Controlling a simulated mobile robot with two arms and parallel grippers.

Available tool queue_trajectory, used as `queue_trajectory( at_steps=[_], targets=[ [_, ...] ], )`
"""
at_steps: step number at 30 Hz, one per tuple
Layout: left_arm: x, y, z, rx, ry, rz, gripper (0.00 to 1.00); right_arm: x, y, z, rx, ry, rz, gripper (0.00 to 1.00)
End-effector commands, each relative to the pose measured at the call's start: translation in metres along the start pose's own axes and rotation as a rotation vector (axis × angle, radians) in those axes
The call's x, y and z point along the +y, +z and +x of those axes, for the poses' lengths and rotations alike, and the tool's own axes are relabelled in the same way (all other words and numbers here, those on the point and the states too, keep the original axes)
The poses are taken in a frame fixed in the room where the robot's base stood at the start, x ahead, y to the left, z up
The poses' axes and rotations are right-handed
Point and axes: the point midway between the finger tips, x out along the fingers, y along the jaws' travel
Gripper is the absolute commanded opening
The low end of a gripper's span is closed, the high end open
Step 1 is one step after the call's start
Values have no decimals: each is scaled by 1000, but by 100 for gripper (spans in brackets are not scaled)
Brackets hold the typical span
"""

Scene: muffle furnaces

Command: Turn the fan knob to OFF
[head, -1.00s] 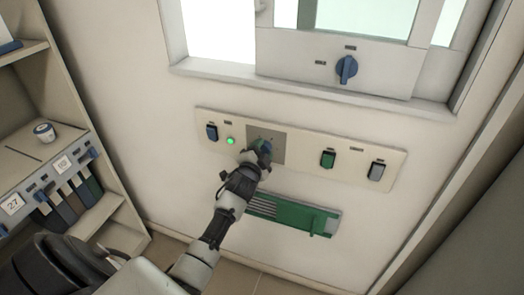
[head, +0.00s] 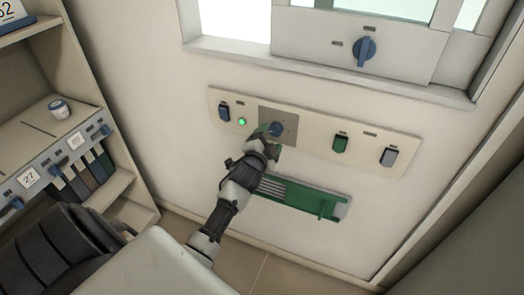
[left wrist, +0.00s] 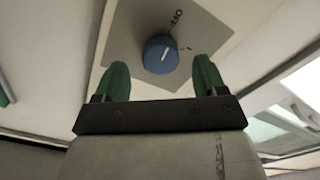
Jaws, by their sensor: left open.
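The blue fan knob (head: 275,129) sits on a grey square plate (head: 291,122) in the wall panel. In the left wrist view the knob (left wrist: 160,54) carries a short white line that points roughly toward the OFF label (left wrist: 174,18). Another small mark is right of the knob. My left gripper (head: 267,141) is open just in front of the knob. Its green fingers (left wrist: 162,72) are spread to either side below the knob in the wrist view, and nothing is held between them. My right gripper is not in view.
The beige panel (head: 310,143) also bears a lit green lamp (head: 241,122), a blue switch (head: 224,111), a green switch (head: 340,144) and a grey switch (head: 389,156). A green vent (head: 300,196) is below. Another blue knob (head: 364,49) sits above. Shelving stands left.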

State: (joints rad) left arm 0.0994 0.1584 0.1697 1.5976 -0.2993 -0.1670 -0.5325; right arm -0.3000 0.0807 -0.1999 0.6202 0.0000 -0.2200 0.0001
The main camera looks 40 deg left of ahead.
Motion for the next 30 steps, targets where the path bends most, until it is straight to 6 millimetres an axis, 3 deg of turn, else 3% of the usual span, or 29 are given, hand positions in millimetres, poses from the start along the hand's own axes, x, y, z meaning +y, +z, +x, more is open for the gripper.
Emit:
queue_trajectory(
  at_steps=[6,12,30],
  targets=[
    [2,1,-45,-2,2,-1,72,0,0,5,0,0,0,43],
    [1,1,-68,-2,1,0,72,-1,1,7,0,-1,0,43],
    [0,0,-73,-1,0,-1,72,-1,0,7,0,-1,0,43]
  ],
)
